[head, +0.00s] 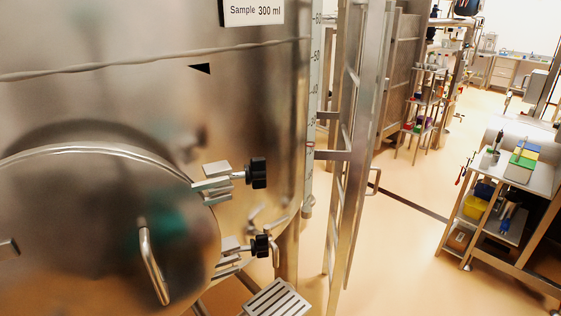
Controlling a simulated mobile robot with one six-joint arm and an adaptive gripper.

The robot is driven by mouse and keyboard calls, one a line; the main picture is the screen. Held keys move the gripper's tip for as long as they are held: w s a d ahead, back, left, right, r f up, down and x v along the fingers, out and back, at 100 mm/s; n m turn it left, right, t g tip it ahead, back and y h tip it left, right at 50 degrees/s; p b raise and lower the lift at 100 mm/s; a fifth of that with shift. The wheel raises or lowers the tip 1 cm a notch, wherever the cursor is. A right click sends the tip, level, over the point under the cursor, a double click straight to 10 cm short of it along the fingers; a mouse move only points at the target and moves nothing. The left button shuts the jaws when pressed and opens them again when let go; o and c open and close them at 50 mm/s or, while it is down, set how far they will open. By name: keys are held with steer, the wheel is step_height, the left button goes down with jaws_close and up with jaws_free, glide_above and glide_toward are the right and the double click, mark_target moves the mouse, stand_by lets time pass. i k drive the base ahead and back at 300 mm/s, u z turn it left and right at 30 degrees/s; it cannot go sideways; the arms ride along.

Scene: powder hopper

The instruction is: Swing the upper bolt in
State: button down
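The upper bolt (258,172) has a black star-shaped knob. It sits at the right edge of the round hatch door (100,230), beside a metal bracket (214,181). Its knob sticks out to the right of the bracket. The lower bolt (261,246) has a similar black knob beside its own bracket (232,246), lower on the same edge. The door lies against the steel hopper (120,105) and has a curved handle (152,265). I cannot tell how each bolt's shank sits in its bracket. My gripper is not in view.
A steel ladder (345,165) stands right of the hopper, near a level scale (312,120). A slotted metal step (277,298) is below the bolts. A loaded cart (540,178) stands at the right. The floor (400,255) between ladder and cart is clear.

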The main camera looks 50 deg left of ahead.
mark_target(241, 174)
steer(key=i, duration=1.05)
steer(key=u, duration=3)
